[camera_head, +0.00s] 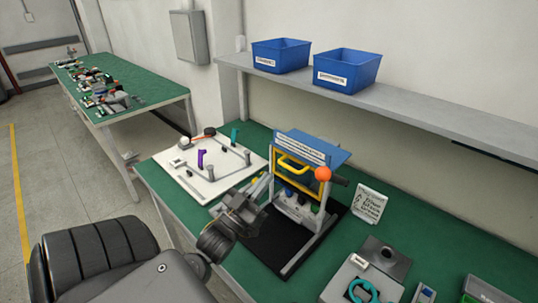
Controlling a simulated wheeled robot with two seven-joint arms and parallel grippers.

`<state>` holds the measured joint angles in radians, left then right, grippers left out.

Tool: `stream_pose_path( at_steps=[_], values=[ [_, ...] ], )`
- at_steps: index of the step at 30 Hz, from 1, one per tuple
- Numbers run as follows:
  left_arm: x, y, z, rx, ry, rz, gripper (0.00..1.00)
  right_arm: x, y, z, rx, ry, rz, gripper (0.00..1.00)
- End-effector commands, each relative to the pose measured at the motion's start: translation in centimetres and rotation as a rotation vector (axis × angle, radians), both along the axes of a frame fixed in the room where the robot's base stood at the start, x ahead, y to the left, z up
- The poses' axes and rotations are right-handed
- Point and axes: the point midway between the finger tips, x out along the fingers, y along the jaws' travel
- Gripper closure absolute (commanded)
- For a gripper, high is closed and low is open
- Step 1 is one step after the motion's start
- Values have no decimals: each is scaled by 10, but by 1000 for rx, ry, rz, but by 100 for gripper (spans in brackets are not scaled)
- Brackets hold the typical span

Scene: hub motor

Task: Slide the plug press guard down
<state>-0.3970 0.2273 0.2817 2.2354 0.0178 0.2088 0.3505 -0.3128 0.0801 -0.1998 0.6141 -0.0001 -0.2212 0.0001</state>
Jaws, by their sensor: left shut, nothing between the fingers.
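The plug press (328,218) stands on a black mat on the green bench, with a blue top panel and a grey frame. Its guard (294,166) has a yellow frame and a yellow handle, and sits in the upper part of the press front. An orange ball knob (323,174) is at the press's upper right. My left gripper (266,180) is shut and empty, just left of the press, with its fingertips near the guard's left side. I cannot tell whether it touches the press. My right gripper is not in view.
A white board (188,184) with pegs and a purple part lies left of the press. A small sign (369,204) and a grey fixture (345,283) with a teal ring stand to the right. Two blue bins (347,69) sit on the shelf (420,117) above the bench.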

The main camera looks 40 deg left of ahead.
Motion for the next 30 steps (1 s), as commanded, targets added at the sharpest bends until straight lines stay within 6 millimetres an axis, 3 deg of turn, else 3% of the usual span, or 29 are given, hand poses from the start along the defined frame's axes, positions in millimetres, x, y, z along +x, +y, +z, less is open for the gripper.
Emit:
stream_pose_path(
  at_steps=[1, 11, 19, 30],
  values=[
    [9, 0, 11, 1, -4, -1, 100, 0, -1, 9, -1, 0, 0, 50],
    [68, 2, 44, 0, -2, 0, 100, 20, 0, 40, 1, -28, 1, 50],
    [74, 2, 8, -1, 2, 1, 100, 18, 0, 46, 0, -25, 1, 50],
    [75, 1, 0, 0, 0, 0, 100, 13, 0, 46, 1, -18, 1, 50]
  ],
)
